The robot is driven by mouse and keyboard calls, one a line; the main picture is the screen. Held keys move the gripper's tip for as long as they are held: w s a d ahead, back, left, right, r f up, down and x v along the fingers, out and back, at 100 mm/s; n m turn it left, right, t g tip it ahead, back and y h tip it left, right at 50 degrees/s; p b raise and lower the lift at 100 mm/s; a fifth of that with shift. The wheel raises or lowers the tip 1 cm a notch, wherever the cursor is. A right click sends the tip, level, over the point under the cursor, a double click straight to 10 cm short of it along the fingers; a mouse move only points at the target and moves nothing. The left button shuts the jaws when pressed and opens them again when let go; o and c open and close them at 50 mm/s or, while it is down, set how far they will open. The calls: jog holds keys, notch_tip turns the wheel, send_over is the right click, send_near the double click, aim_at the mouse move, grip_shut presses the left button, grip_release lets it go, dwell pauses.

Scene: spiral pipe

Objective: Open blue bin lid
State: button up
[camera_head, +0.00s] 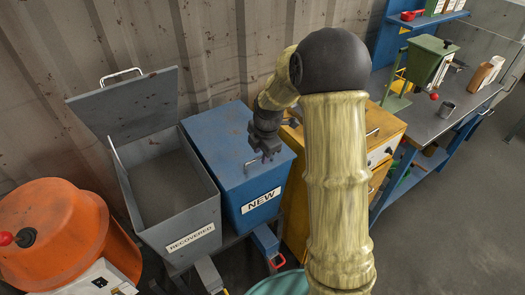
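The blue bin (256,206) stands against the corrugated wall, with a white label reading NEW on its front. Its blue lid (222,140) is shut flat. A small handle is at the lid's front edge, partly hidden by my gripper. My gripper (262,158) points down over the front right of the lid, at the handle. The fingers are small and dark here, so I cannot tell whether they are open or shut, or whether they touch the handle.
A grey bin (180,226) labelled RECOVERED stands left of the blue bin, its lid (128,106) raised. An orange drum machine (58,232) is at far left. A yellow cabinet (295,200) stands close on the right, then a workbench (425,116). Open floor lies at the lower right.

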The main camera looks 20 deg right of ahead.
jog(key=shift+a, duration=0.1)
jog(key=shift+a, duration=0.1)
jog(key=shift+c, duration=1.1)
jog(key=shift+s, duration=0.1)
grip_shut()
jog(key=shift+r, duration=0.1)
